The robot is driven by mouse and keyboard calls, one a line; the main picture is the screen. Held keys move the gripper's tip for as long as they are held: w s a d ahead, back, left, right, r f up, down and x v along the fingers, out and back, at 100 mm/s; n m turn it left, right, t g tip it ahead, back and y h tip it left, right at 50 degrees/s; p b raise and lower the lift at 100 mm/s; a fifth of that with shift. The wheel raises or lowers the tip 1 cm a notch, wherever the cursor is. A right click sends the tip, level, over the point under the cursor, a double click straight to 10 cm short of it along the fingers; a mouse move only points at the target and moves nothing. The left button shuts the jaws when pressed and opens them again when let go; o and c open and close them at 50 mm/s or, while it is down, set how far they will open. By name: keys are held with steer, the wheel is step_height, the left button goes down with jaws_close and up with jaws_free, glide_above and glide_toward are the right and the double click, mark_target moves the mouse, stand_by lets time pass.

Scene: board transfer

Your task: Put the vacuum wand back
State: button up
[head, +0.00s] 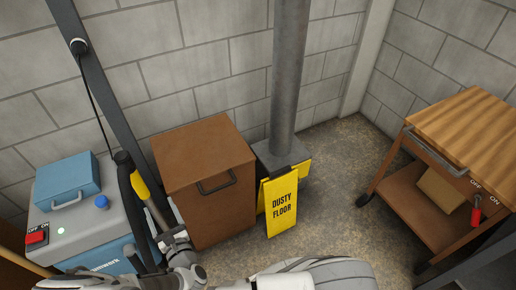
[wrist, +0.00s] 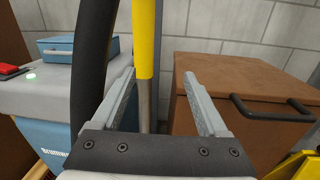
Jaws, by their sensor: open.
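The vacuum wand has a yellow grip (head: 140,186) and a grey metal tube (head: 158,214). It leans in front of the gap between the grey-and-blue machine (head: 110,222) and the brown cabinet. In the wrist view its yellow part (wrist: 145,40) runs down into the metal tube (wrist: 145,100), with a thick black hose (wrist: 93,65) on its left. My gripper (wrist: 158,78) is open. The tube appears between its two fingers, nearer the left one; I cannot tell how deep it sits. My palm hides the tube's lower part. In the head view my gripper (head: 172,238) is beside the tube.
The brown cabinet (head: 208,172) stands close on the right. A blue box (head: 67,182) sits on the machine, near a red switch (head: 37,237). A yellow floor sign (head: 281,207) stands before a grey post (head: 290,70). A wooden cart (head: 465,135) is far right, with open floor between.

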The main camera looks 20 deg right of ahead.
steer(key=w+d+r+m+g+h, duration=0.2)
steer(key=d+r+m+h, duration=0.6)
steer(key=d+r, duration=0.1)
steer(key=w+d+r+m+g+h, duration=0.2)
steer(key=w+d+r+m+h, duration=0.1)
steer(key=d+r+m+h, duration=0.55)
steer(key=s+d+r+m+g+h, duration=0.2)
steer(key=s+d+r+m+g, duration=0.25)
steer(key=d+m+g, duration=0.35)
steer(key=s+d+r+m+g+y, duration=0.5)
steer(key=s+d+r+m+y, duration=0.15)
steer(key=s, duration=0.35)
steer(key=s+a+r+m+t+y, duration=0.3)
steer(key=s+r+m+t+y, duration=0.1)
steer(key=s+r+m+y, duration=0.3)
steer(key=shift+s+a+r+m+t, duration=0.3)
steer(key=shift+s+r+t, duration=0.1)
steer(key=shift+s+r, duration=0.3)
steer(key=shift+w, duration=0.1)
